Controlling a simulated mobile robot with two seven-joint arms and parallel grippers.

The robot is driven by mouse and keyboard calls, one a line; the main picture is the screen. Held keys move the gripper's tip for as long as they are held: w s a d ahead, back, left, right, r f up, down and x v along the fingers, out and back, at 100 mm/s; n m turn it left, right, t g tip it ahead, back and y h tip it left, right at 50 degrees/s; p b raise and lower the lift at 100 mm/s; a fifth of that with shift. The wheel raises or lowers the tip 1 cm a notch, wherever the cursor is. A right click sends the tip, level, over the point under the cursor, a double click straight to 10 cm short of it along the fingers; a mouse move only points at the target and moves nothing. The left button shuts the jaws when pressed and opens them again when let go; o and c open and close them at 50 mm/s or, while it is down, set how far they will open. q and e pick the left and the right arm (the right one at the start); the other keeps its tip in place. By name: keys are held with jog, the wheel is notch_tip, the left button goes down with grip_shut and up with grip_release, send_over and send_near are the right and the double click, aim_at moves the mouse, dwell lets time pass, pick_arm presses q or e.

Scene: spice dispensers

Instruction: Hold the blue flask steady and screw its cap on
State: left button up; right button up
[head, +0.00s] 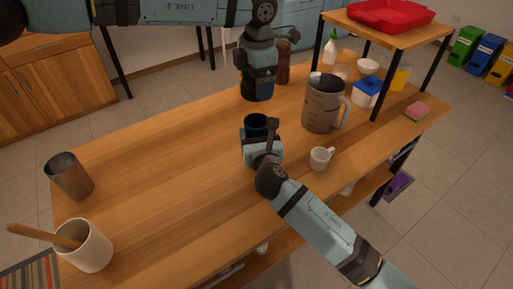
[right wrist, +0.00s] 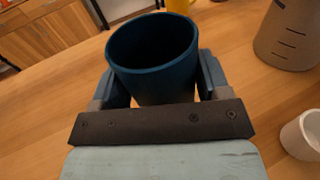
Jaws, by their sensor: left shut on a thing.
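A dark blue, open-topped vessel, seemingly the blue flask (head: 256,121), is near the middle of the wooden table. In the right wrist view I look into its hollow round mouth (right wrist: 152,45). My right gripper (head: 259,133) has one finger on each side of it; whether both press on it I cannot tell. My left gripper (head: 258,78) points down just behind it, shut on a dark thing (head: 258,93) low over the table. That thing's shape is mostly hidden, and I cannot tell whether it is the cap. No separate cap shows clearly.
A grey pitcher (head: 321,103) and a white cup (head: 321,158) stand close to the right. A brown mill (head: 283,66) is beside my left gripper. A raised shelf (head: 424,41) stands at the right end. The table left of the flask is clear as far as the metal cup (head: 70,177).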

jog(key=c, duration=0.3)
pick_arm(q)
jog(key=shift+f, duration=2.5)
jog(key=shift+f, duration=0.15)
jog(key=shift+f, duration=0.75)
jog(key=shift+f, duration=0.6)
